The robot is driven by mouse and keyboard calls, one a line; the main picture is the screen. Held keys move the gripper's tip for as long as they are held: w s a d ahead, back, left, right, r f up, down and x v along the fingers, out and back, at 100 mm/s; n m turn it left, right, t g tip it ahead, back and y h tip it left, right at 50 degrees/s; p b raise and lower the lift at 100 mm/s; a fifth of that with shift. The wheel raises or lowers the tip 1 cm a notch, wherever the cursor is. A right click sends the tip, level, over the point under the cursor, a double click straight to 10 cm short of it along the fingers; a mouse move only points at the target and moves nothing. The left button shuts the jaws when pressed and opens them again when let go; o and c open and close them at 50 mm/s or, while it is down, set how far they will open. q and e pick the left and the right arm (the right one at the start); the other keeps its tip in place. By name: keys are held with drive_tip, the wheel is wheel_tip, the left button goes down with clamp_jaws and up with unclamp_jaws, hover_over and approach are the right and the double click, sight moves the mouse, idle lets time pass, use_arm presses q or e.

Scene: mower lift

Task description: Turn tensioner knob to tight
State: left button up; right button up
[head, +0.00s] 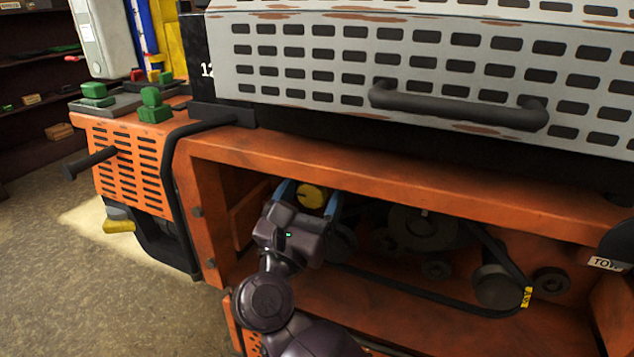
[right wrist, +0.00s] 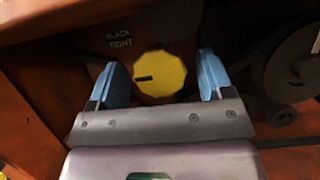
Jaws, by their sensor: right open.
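The tensioner knob (head: 312,196) is a yellow, many-sided knob inside the orange mower's open bay, at its left part. In the right wrist view the knob (right wrist: 160,74) shows a dark pointer mark on its left half, pointing left. Lettering that seems to read "BLACK" and "TIGHT" (right wrist: 119,40) is on the panel up and left of the knob. My right gripper (head: 306,198) is open, its blue fingers on either side of the knob. In the right wrist view gaps show between the fingers (right wrist: 163,78) and the knob. My left gripper is not in view.
A dark belt (head: 430,300) runs around pulleys (head: 422,228) to the right of the knob. The bay's orange top beam (head: 380,185) lies just above my right gripper. A grey slotted cover with a dark handle (head: 460,106) is above. Open floor (head: 80,270) lies left.

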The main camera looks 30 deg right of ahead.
drive_tip(key=shift+w+d+r, duration=0.1)
drive_tip(key=shift+w+d, duration=0.1)
drive_tip(key=shift+c, duration=1.3)
drive_tip(key=c, duration=1)
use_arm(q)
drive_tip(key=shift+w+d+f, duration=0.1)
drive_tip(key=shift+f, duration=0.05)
use_arm(e)
drive_tip(key=shift+g, duration=0.3)
